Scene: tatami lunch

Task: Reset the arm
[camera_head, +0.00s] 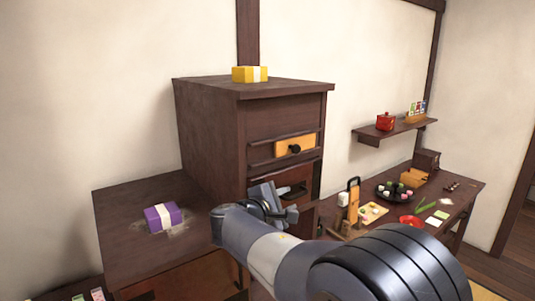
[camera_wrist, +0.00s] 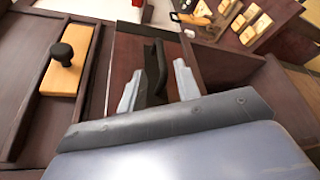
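My arm reaches from the bottom right of the head view to the front of the dark wooden cabinet (camera_head: 210,125). My gripper (camera_head: 287,200) is in front of the cabinet's lower part, below the orange drawer front with a black knob (camera_head: 295,147). In the wrist view, the two grey fingers of my gripper (camera_wrist: 158,75) stand apart. A black handle-like bar (camera_wrist: 156,65) shows between them, with visible gaps. I cannot tell whether either finger touches it. The orange front with its knob (camera_wrist: 62,54) is at the left of the wrist view.
A yellow box with a white band (camera_head: 250,74) sits on the cabinet top. A purple box (camera_head: 163,216) lies on the lower surface at left. A table (camera_head: 460,193) with food and dishes stands at right, under a shelf (camera_head: 395,131) with a red pot (camera_head: 385,122).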

